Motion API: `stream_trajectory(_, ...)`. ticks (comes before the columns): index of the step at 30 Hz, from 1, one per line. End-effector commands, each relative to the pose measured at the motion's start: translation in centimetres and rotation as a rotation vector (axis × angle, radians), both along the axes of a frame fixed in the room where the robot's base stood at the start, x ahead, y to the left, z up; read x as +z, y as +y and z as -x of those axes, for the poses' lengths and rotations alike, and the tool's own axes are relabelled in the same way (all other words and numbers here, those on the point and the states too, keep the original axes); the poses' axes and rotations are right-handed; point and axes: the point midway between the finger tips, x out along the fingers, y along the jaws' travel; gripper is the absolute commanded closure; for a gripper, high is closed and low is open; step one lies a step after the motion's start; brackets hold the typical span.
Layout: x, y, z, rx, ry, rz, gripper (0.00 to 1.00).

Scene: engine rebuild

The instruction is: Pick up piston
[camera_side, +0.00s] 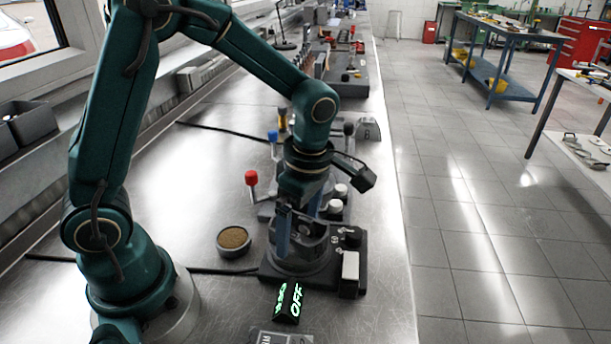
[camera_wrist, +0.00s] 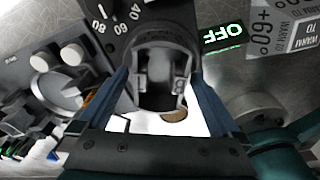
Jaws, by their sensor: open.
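The piston (camera_wrist: 160,72) is a grey metal cup with an open, hollow skirt. In the wrist view it sits in the dark round holder of a device (camera_wrist: 108,20) with a numbered dial. My gripper (camera_wrist: 162,80) is open, with one blue finger on each side of the piston. Whether the fingers touch it I cannot tell. In the side view my gripper (camera_side: 302,230) points down over the dark device (camera_side: 270,272) on the bench, and the piston is partly hidden by the fingers.
A green-lit OFF display (camera_side: 288,302) stands in front of the device. A round tin of brown material (camera_side: 234,238) is to its left. Behind are a red-knobbed lever (camera_side: 251,178) and another unit with white knobs (camera_side: 335,206).

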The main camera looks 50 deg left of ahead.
Motion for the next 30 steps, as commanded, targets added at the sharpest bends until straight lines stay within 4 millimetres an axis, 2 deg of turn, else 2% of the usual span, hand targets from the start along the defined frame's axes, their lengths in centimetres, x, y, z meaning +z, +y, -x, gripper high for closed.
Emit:
stream_trajectory(7,-0.1,0.0,0.0,0.001,-0.001,0.0,0.0)
stream_trajectory(8,-0.1,0.0,0.0,0.0,-0.001,0.001,0.08)
stream_trajectory(9,-0.1,0.0,0.0,0.0,-0.001,0.001,0.23)
stream_trajectory(11,-0.1,0.0,0.0,0.001,-0.001,0.0,0.46)
stream_trajectory(15,-0.1,0.0,0.0,0.001,-0.001,0.0,0.99)
stream_trajectory(25,0.1,0.0,-0.1,0.001,-0.004,0.001,1.0)
stream_trajectory(30,1.2,0.0,-0.1,0.001,-0.007,0.0,1.0)
